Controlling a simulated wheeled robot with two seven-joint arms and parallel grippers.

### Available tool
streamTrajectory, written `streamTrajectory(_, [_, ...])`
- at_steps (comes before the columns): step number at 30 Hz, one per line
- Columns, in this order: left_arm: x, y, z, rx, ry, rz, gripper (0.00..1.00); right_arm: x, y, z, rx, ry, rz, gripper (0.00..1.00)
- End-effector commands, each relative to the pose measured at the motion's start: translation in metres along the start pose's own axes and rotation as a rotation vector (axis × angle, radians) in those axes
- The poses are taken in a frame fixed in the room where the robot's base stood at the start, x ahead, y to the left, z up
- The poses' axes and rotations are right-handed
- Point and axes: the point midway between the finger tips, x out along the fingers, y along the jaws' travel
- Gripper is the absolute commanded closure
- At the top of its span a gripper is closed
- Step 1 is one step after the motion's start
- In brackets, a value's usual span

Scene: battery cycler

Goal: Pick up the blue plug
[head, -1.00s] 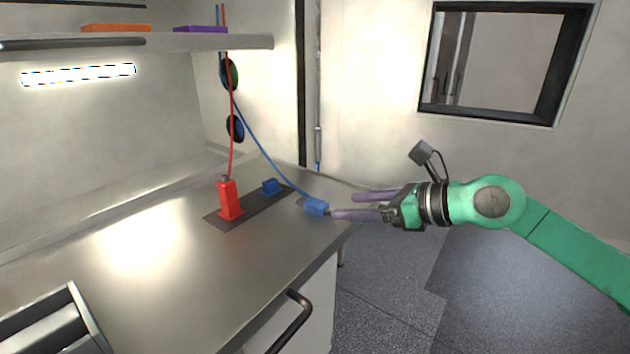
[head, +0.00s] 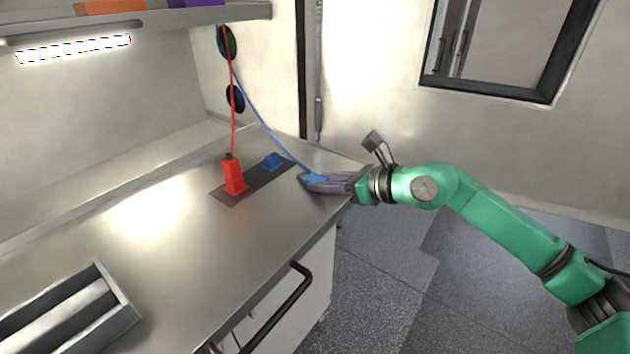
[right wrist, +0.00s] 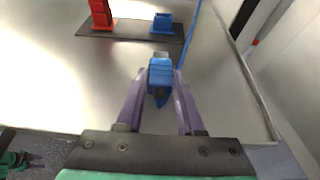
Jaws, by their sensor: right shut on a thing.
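The blue plug (right wrist: 160,76) is between the purple fingers of my right gripper (right wrist: 159,92), which is shut on it. In the head view the right gripper (head: 322,183) reaches in from the right over the counter's right end, and its fingers cover most of the plug (head: 308,178). The blue cable (head: 272,134) runs from there up to the wall. I cannot tell whether the plug touches the counter.
A red plug (head: 235,178) stands upright on a dark plate (head: 252,188) beside a blue socket (head: 273,161). A metal tray (head: 118,291) is at the counter's front left. The counter (head: 165,255) between is clear. A handle (head: 280,306) sticks out below its front edge.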

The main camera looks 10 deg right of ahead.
Motion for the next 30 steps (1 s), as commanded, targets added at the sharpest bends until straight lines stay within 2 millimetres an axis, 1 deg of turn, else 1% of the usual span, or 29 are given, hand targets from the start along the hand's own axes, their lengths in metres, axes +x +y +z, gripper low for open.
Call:
streamTrajectory(6, [0.0,0.0,0.001,0.001,-0.001,0.0,0.5,-0.001,0.0,0.002,-0.001,-0.002,0.0,1.0])
streamTrajectory(8, [0.001,0.0,0.001,0.001,-0.001,0.0,0.5,-0.002,0.0,0.006,-0.002,-0.004,-0.001,1.0])
streamTrajectory(11, [0.002,0.0,0.001,0.001,-0.002,0.001,0.5,-0.007,-0.001,0.018,-0.003,-0.007,-0.001,1.0])
streamTrajectory(14, [0.005,0.001,0.001,0.001,-0.002,0.001,0.5,-0.017,0.0,0.043,-0.005,-0.011,-0.001,1.0])
streamTrajectory(18, [0.007,0.001,0.002,0.002,-0.002,0.001,0.5,-0.039,0.001,0.095,-0.007,-0.012,-0.001,1.0])
streamTrajectory(20, [0.006,0.001,0.002,0.002,-0.003,0.001,0.5,-0.048,0.001,0.116,-0.005,-0.011,0.0,1.0])
streamTrajectory(21, [0.005,0.001,0.002,0.002,-0.003,0.001,0.5,-0.053,0.001,0.13,-0.004,-0.011,0.0,1.0])
streamTrajectory(24, [0.004,0.001,0.002,0.002,-0.003,0.001,0.5,-0.065,0.001,0.157,-0.002,-0.008,0.001,1.0])
streamTrajectory(27, [0.003,0.001,0.002,0.002,-0.003,0.001,0.5,-0.073,0.0,0.175,-0.001,-0.005,0.0,1.0])
streamTrajectory(30, [0.003,0.001,0.002,0.002,-0.003,0.001,0.5,-0.076,0.0,0.184,0.0,-0.001,0.0,1.0])
